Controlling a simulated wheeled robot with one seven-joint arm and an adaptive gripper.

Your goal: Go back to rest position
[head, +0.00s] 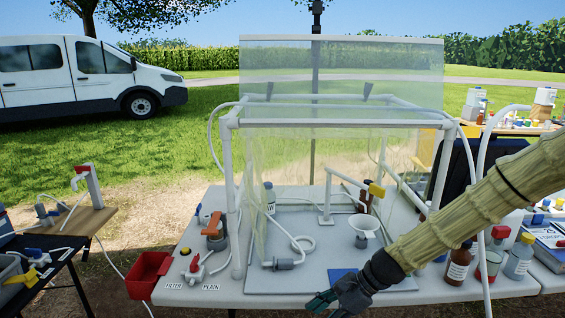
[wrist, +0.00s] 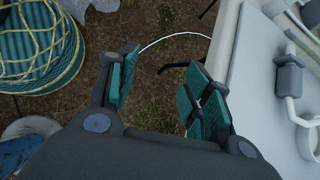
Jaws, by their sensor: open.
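My gripper (head: 335,300) is at the bottom of the head view, low in front of the near edge of the grey-white table (head: 215,291). My arm, in a tan sleeve, comes in from the right. The wrist view shows the gripper (wrist: 155,92) with its two teal-padded fingers spread apart and nothing between them. Bare ground shows between the fingers. The table's edge lies to their right in the wrist view.
A clear-sided frame enclosure (head: 330,124) stands on the table. A red bin (head: 149,274) hangs at the table's left. Bottles, including a brown one (head: 458,264), stand near my arm. A rope-wound teal reel (wrist: 38,45) lies on the ground.

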